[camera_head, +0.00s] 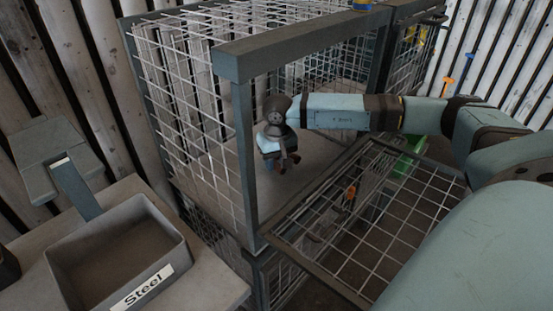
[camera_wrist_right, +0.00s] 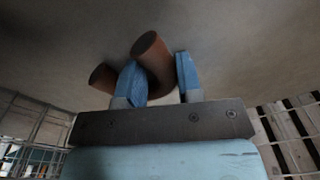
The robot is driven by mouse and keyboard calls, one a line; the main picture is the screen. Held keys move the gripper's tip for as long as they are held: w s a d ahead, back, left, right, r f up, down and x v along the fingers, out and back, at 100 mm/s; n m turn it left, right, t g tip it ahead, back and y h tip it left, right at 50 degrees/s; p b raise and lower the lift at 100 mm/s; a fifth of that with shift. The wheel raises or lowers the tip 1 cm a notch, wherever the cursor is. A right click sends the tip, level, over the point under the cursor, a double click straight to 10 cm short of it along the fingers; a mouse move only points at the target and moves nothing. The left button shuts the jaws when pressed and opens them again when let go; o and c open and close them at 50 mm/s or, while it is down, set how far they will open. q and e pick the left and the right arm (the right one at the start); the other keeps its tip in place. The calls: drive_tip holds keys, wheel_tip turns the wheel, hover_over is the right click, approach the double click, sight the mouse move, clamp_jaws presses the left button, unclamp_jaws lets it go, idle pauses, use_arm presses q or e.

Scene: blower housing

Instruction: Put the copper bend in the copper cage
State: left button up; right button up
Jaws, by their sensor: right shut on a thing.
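The copper bend is a brown curved pipe piece (camera_wrist_right: 152,55). In the right wrist view one leg passes between the two blue fingers of my right gripper (camera_wrist_right: 160,80), and its other end shows to the left of the left finger. My right gripper is shut on it. In the head view the gripper (camera_head: 280,160) is inside the wire cage (camera_head: 245,150), low over the cage's grey floor, with the small dark bend (camera_head: 289,160) at its fingers. I cannot tell whether the bend touches the floor. My left gripper is not in view.
The cage's wire door (camera_head: 355,225) stands open at the front, below my right arm. A grey bin labelled "Steel" (camera_head: 120,250) stands on a bench (camera_head: 215,270) at the lower left. A green object (camera_head: 408,160) shows beyond the door. The cage floor around the gripper looks clear.

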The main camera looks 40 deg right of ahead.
sight(278, 162)
drive_tip(key=shift+f, duration=0.1)
drive_tip(key=o, duration=0.6)
drive_tip(key=shift+f, duration=0.1)
drive_tip(key=shift+c, duration=0.2)
drive_tip(key=o, duration=0.4)
drive_tip(key=r, duration=0.8)
drive_tip(key=r+p, duration=0.1)
drive_tip(key=r, duration=0.3)
drive_tip(key=shift+s+r, duration=0.25)
drive_tip(key=shift+s, duration=0.05)
